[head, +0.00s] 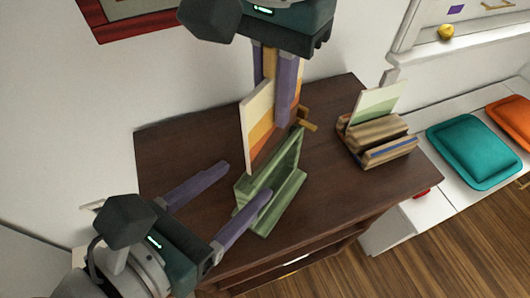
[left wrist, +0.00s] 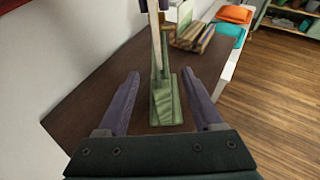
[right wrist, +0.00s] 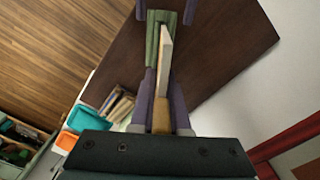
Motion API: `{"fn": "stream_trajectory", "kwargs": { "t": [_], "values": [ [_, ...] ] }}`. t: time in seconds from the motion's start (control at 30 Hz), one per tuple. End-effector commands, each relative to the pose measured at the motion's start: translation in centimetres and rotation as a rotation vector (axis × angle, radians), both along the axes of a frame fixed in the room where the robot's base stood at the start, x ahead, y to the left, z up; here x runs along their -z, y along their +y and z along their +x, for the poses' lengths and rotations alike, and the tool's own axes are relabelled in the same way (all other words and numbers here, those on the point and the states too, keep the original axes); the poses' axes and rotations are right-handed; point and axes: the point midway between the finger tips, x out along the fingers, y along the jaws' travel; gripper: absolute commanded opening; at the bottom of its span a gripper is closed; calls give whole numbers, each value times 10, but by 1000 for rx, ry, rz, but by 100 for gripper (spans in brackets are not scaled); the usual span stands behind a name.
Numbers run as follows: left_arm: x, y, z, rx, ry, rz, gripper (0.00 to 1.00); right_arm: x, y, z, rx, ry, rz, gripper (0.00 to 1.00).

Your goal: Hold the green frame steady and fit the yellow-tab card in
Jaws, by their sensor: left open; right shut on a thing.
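The green frame (head: 287,182) stands on the dark table, its base and upright panel showing. My left gripper (head: 246,180) is open, with its fingers on either side of the frame's near end; the left wrist view shows the green base (left wrist: 166,105) between them. My right gripper (head: 276,108) is shut on the yellow tab (right wrist: 161,115) of a card (head: 258,125) with white, yellow and orange bands. The card is upright, its lower edge at the frame's panel. I cannot tell whether that edge is inside the slot.
A wooden holder (head: 372,142) with a green-and-white card (head: 378,104) stands on the table to the right. Teal (head: 474,150) and orange (head: 512,118) cushions lie on a white bench beyond. The table (head: 180,150) is bare at left. A white wall stands behind.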

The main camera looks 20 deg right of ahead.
Motion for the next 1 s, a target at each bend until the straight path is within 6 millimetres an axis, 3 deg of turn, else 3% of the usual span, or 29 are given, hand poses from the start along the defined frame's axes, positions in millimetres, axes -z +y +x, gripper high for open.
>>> {"fn": "stream_trajectory", "kwargs": {
  "t": [0.2,0.43,0.67,1.0],
  "values": [
    [13,-30,20,-4,6,-8,68,0,0,0,0,0,0,0],
    [24,-52,36,-4,6,-8,68,0,0,0,0,0,0,0],
    [32,-61,50,-7,0,1,68,0,0,0,0,0,0,0],
    [35,-71,52,-3,2,-4,68,0,0,0,0,0,0,0]
  ]
}}
